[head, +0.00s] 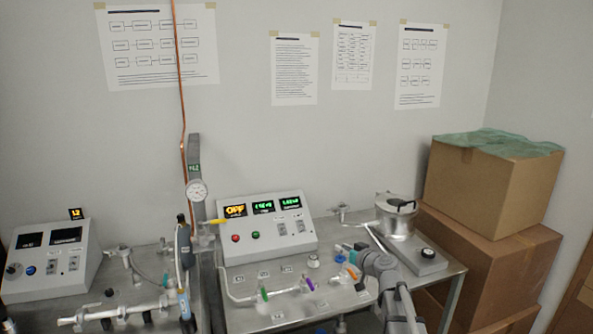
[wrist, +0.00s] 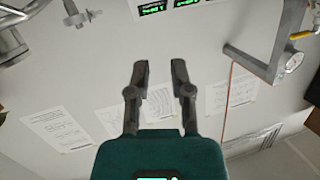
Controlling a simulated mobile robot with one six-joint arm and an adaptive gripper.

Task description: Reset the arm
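My gripper (wrist: 160,76) shows in the wrist view with its two dark fingers apart and nothing between them. Behind the fingers is the plain wall (wrist: 95,85), which looks upside down in this view. In the head view my grey arm (head: 385,272) reaches in from the lower right over the right part of the metal bench (head: 240,318). The fingers are too small and covered to make out there.
A control box (head: 265,230) reading OFF stands at the back of the bench, with valves with coloured handles (head: 308,283) in front. A silver pot (head: 396,220) stands right, near stacked cardboard boxes (head: 490,190). A gauge (head: 197,190) and copper line (head: 181,100) rise left.

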